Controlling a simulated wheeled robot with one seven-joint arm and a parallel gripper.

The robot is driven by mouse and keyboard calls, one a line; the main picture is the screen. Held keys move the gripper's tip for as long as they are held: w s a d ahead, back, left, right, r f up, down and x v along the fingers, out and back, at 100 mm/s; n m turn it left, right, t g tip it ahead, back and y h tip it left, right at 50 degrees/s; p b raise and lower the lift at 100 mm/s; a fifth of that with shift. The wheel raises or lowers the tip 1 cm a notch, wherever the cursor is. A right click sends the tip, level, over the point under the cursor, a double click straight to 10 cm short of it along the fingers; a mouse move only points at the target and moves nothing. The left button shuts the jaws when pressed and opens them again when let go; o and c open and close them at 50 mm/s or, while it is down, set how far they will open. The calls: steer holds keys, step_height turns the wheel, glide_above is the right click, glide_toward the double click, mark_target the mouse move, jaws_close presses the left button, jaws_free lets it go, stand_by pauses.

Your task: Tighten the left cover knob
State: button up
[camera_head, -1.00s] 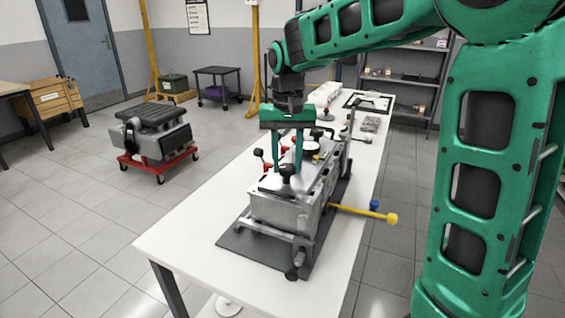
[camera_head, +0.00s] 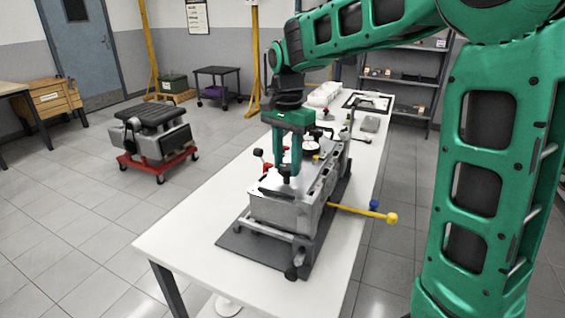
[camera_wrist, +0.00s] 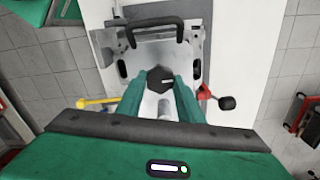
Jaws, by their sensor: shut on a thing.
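The engine (camera_head: 285,208) sits on a dark mat on the white table, with a light cover on its top. In the head view my gripper (camera_head: 287,170) points down onto a black knob (camera_head: 287,181) at the near end of the cover. In the wrist view the black knob (camera_wrist: 159,79) shows a small white mark and lies between my two green fingers (camera_wrist: 160,92). My gripper is shut on this knob. The fingers hide the knob's sides and how far it is seated.
A yellow-ended bar (camera_head: 362,211) sticks out to the right of the engine. A red-handled clamp (camera_head: 263,160) stands at the engine's left. A black handle (camera_wrist: 155,30) spans the engine's end. The near left table top (camera_head: 185,232) is bare.

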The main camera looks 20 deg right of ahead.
mark_target(287, 166)
stand_by(0.5)
steer(key=o, duration=1.1)
step_height(287, 166, up, 11)
steer(key=shift+w+f, duration=0.1)
steer(key=s+d+f+n, duration=0.2)
steer(key=s+d+f, duration=0.4)
steer(key=s+d, duration=0.6)
steer(key=s+d+f+n, duration=0.1)
steer(key=s+f, duration=0.3)
steer(key=s, duration=0.2)
steer(key=s+d+f+n, duration=0.1)
steer(key=s+d+f, duration=0.1)
steer(key=s+f, duration=0.2)
steer(key=s+d+f+n, duration=0.1)
steer(key=s+f, duration=0.2)
steer(key=s, duration=0.6)
steer(key=shift+d+f+n, duration=0.25)
steer(key=shift+f+n, duration=0.05)
steer(key=shift+f, duration=0.1)
